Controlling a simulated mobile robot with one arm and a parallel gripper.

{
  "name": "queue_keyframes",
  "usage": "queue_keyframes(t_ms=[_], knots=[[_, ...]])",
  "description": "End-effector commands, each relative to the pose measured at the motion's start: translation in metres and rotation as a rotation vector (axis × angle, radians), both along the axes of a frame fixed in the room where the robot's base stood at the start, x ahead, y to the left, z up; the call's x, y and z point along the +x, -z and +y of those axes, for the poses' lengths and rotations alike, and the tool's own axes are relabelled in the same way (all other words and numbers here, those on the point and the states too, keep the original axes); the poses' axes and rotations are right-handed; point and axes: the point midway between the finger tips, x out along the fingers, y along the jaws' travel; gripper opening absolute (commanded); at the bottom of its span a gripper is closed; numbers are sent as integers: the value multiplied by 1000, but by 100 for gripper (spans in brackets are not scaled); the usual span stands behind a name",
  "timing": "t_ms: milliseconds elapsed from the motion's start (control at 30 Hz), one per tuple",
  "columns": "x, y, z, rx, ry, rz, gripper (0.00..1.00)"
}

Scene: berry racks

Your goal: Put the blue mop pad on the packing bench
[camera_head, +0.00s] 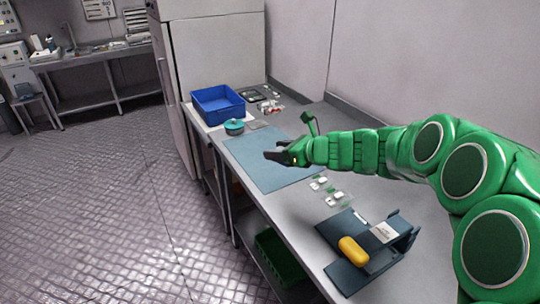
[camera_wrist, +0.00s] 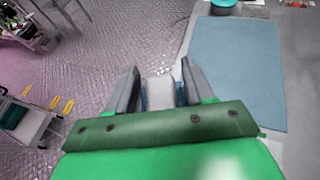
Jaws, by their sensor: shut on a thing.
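My gripper (camera_head: 272,155) reaches in from the right over the bench, above the blue-grey mat (camera_head: 268,172). In the wrist view my gripper (camera_wrist: 157,75) has its two grey fingers shut on a small pale thing with blue edges (camera_wrist: 159,92). This looks like the blue mop pad seen end-on, but most of it is hidden by the fingers and palm. In the head view it cannot be made out clearly. The packing bench (camera_head: 285,222) is the long grey bench; its mat also shows in the wrist view (camera_wrist: 238,65).
A blue crate (camera_head: 218,108) and a teal round container (camera_head: 234,127) stand at the bench's far end. Small packs (camera_head: 330,192) lie near the mat. A dark blue fixture (camera_head: 345,275) with a yellow object (camera_head: 353,251) stands nearer. The mat is mostly clear.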

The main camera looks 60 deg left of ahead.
Motion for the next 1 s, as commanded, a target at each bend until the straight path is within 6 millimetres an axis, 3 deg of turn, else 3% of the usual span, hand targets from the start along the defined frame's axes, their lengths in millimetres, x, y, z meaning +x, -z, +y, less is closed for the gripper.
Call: queue_keyframes(t_ms=[100, 300, 533, 1000], knots=[[-13, 0, 12, -1, -7, -1, 23], [-11, 37, 10, -3, -3, 3, 23], [-8, 52, 14, -1, -3, -2, 23], [11, 76, 58, -3, -3, -1, 23]])
